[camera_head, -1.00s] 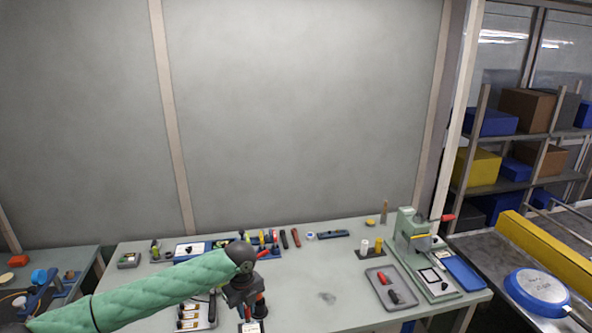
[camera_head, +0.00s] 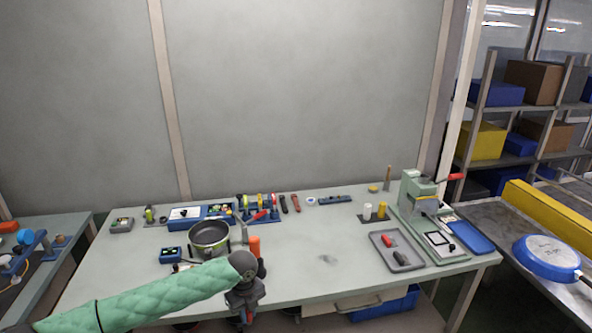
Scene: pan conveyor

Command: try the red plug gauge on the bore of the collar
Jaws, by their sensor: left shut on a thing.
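My left gripper (camera_head: 246,315) hangs at the end of my green padded arm, at the front edge of the bench. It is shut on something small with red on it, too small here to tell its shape. A red piece (camera_head: 388,241) and a black piece (camera_head: 401,258) lie in a grey tray (camera_head: 376,252) at the right of the bench, well apart from the gripper. I cannot tell which thing is the collar, or see its bore. My right gripper is out of view.
A dark pan (camera_head: 210,237) and an orange upright piece (camera_head: 254,247) stand behind my left arm. A white and a yellow cylinder (camera_head: 382,211) stand near a green press (camera_head: 418,203). The bench middle (camera_head: 320,240) is mostly clear. A blue-bottomed pan (camera_head: 548,256) lies on the conveyor at right.

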